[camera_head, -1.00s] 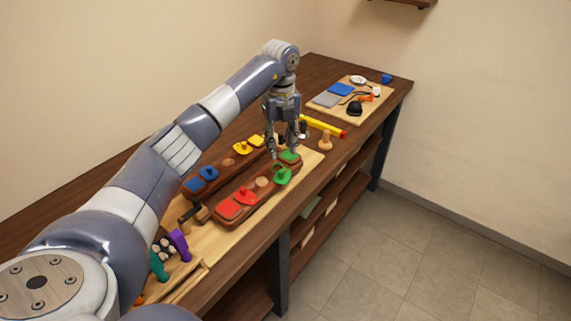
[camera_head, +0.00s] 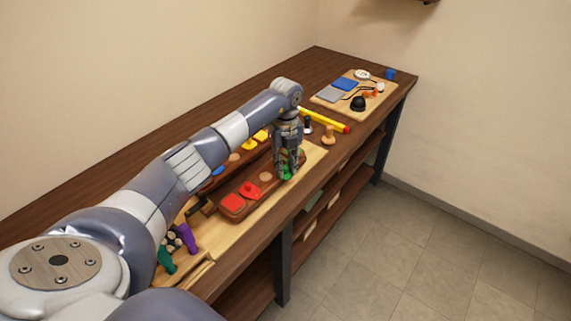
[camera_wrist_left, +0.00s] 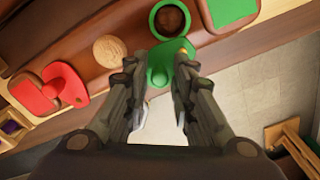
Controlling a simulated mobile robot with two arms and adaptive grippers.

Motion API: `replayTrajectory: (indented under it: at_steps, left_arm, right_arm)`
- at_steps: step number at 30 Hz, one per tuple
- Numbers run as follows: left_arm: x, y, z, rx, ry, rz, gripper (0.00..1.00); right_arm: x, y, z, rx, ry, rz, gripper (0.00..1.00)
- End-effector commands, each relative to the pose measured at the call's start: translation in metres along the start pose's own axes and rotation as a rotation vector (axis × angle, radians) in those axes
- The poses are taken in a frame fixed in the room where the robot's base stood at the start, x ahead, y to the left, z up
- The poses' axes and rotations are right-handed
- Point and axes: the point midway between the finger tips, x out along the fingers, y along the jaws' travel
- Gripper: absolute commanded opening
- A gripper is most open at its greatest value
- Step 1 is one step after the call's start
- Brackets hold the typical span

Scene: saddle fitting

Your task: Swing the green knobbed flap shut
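The green knobbed flap (camera_wrist_left: 160,66) shows in the wrist view between my fingertips, projecting from the holder's edge. It adjoins a green ring (camera_wrist_left: 153,22) around a brown recess. A flat green pad (camera_wrist_left: 232,10) lies to the right of the ring. In the head view my left gripper (camera_head: 288,174) points down over the right end of the front wooden holder and hides most of the green flap (camera_head: 287,176). In the wrist view my left gripper (camera_wrist_left: 157,64) is open, with fingers on either side of the flap and a gap at the left finger. My right gripper is out of view.
A red flap (camera_head: 249,189) and red pad (camera_head: 232,203) lie left of the green parts. A board (camera_head: 325,104) with small parts lies at the far end. The bench's front edge is close.

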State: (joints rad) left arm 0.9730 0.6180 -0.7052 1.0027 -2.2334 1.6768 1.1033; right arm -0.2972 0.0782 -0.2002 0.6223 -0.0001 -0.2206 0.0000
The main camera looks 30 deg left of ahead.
Motion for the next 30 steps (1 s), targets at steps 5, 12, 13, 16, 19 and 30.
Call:
replayTrajectory:
  at_steps: [5, 12, 13, 16, 19, 30]
  left_arm:
    - [-0.001, 0.000, 0.000, 0.000, 0.000, 0.000, 0.00]
    - [-0.001, 0.001, 0.001, 0.015, -0.001, 0.000, 0.00]
    - [0.000, 0.001, 0.001, 0.021, -0.002, 0.000, 0.00]
    - [0.000, 0.002, 0.003, 0.053, -0.002, -0.001, 0.00]
    - [0.001, 0.003, 0.004, 0.104, -0.003, 0.000, 0.00]
    - [0.001, 0.008, 0.014, 0.420, -0.004, -0.001, 0.00]
  right_arm:
    - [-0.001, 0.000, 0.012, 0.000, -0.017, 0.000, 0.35]
    - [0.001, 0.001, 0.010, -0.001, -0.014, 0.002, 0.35]
    - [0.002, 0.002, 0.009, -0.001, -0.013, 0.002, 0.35]
    - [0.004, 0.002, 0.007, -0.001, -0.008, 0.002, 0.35]
    - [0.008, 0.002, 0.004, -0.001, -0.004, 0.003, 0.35]
    - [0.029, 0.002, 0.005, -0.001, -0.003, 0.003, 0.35]
